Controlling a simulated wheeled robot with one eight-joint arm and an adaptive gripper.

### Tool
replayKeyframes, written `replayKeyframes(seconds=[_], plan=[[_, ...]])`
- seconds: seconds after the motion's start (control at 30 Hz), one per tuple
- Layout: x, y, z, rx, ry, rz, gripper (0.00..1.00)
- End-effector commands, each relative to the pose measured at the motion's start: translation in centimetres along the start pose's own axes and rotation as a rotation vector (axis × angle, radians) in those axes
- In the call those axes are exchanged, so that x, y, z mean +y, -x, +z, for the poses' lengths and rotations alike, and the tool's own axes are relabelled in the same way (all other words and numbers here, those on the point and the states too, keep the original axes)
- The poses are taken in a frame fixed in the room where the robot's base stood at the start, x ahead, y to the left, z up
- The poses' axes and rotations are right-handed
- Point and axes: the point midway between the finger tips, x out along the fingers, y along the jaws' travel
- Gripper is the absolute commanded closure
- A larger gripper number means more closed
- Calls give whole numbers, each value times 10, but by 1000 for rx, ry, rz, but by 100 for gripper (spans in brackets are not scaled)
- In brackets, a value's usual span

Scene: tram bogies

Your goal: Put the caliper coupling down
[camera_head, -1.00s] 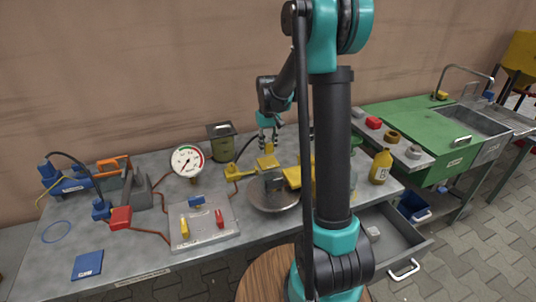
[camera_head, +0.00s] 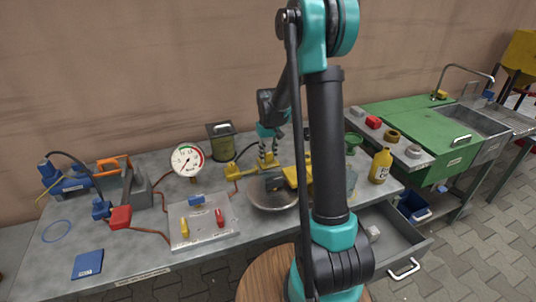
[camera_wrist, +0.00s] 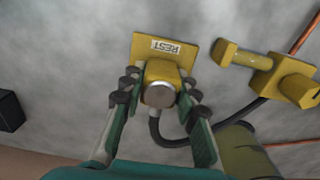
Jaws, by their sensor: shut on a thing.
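The caliper coupling (camera_wrist: 162,85) is a yellow block with a round metal end and a black hose running from it. My gripper (camera_wrist: 155,92) is shut on it, one finger on each side, in the wrist view. A yellow plate labelled REST (camera_wrist: 166,47) lies right by the coupling, partly hidden beneath it. I cannot tell whether the coupling touches the plate. In the head view my gripper (camera_head: 268,153) points down over the workbench (camera_head: 130,262), and the coupling is small there among yellow parts.
A round metal disc (camera_head: 268,200) with a caliper stands in front of my gripper. A pressure gauge (camera_head: 187,160) and a green canister (camera_head: 221,143) are to the left. Another yellow fitting (camera_wrist: 262,62) lies beside the plate. A drawer (camera_head: 395,245) stands open at the front right.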

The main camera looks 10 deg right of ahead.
Motion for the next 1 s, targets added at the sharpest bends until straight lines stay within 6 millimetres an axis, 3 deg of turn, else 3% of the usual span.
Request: replayKeyframes(seconds=[0.13,0.17,0.33,0.73,1.0], plan=[[0,-2,0,0,0,0,100],[0,-2,0,0,0,0,69],[0,-2,0,0,0,0,49],[0,6,0,0,0,0,49],[0,56,0,0,0,0,49]])
